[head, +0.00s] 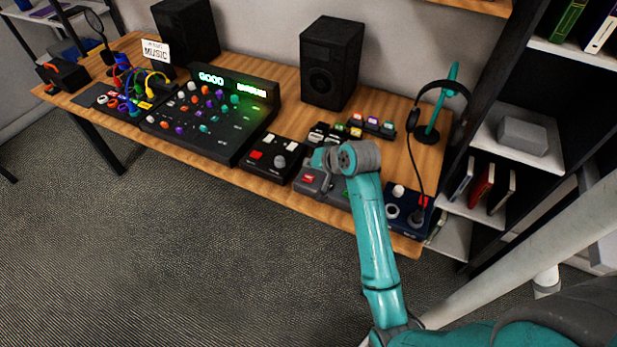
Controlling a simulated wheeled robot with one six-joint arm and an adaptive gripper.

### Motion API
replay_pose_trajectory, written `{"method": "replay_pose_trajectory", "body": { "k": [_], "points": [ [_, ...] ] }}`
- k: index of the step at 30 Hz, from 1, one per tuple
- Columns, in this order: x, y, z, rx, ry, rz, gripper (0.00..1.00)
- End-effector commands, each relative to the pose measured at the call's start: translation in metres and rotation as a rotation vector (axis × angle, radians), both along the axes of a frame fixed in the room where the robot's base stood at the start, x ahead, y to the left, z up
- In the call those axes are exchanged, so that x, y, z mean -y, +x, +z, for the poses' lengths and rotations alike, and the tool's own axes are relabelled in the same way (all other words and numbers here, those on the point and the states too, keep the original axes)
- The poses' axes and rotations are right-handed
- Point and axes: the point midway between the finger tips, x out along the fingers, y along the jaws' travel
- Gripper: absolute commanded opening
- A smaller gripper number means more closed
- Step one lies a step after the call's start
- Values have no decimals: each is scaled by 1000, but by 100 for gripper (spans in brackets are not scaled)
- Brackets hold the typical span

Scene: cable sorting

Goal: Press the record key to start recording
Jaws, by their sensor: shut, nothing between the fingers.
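A grey key box (313,188) lies near the front edge of the table, with a red key (308,177) at its left end that looks like the record key. A bit of green shows on its right part, beside my arm. My gripper (322,167) is shut and empty, close above the box just right of the red key. My wrist hides most of the fingers and the middle of the box. I cannot tell whether the fingertips touch a key.
A black box with a red button and a knob (279,162) stands just left. The large mixer (215,130) is farther left, with lit displays. A speaker (330,63), small colored-key blocks (372,124), a headphone stand (434,110) and a dark blue box (405,208) surround my arm.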

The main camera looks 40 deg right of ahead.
Motion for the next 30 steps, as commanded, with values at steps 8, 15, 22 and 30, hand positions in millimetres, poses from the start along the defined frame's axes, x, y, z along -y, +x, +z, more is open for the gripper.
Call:
{"method": "replay_pose_trajectory", "body": {
  "k": [8, 15, 22, 30],
  "points": [
    [0, 0, -27, -1, 1, 1, 0],
    [0, 0, -33, 0, 0, 0, 0],
    [0, 0, -33, 0, 0, 0, 0],
    [0, 0, -33, 1, -1, -1, 0]
  ]
}}
